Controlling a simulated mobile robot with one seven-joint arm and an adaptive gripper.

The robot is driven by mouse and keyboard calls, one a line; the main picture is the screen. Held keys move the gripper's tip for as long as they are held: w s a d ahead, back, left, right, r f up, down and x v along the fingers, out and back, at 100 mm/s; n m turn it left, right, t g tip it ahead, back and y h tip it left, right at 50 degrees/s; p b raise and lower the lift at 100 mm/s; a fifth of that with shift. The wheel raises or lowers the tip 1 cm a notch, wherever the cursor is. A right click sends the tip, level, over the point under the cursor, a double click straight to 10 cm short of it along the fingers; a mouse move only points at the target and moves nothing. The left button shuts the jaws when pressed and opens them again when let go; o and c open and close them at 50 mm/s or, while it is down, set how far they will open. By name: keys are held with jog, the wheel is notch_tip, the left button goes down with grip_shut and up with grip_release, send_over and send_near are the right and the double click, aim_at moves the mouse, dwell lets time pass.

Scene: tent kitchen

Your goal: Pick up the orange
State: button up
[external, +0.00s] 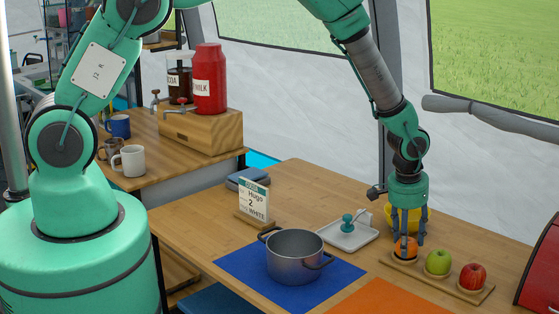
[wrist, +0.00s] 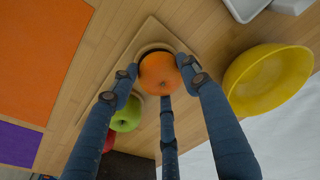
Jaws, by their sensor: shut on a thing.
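The orange (external: 405,248) is at the left end of a wooden fruit board (external: 484,294) on the table. In the wrist view the orange (wrist: 160,73) lies between my fingers, over a round recess in the board (wrist: 150,28). My gripper (external: 407,238) points down and its blue fingers close around the orange. In the wrist view my gripper (wrist: 160,80) has two fingers at the orange's sides and a third below it. I cannot tell whether the orange is clear of the board.
A green apple (external: 438,262) and a red apple (external: 472,277) sit beside the orange on the board. A yellow bowl (wrist: 265,77) stands close by. A grey pot (external: 295,256) stands on a blue mat (external: 250,270). A white tray (external: 346,237) lies behind.

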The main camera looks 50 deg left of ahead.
jog(key=shift+r, duration=0.55)
notch_tip(320, 180, up, 2)
jog(key=shift+s+a+p, duration=0.1)
jog(key=shift+s+p, duration=0.05)
jog(key=shift+p, duration=0.15)
jog(key=s+a, duration=0.3)
jog(key=s, duration=0.4)
jog(key=s+a+r+p, duration=0.1)
jog(key=s+a, duration=0.2)
jog(key=s, duration=0.4)
jog(key=shift+s, duration=0.2)
jog(key=shift+w+r, duration=0.1)
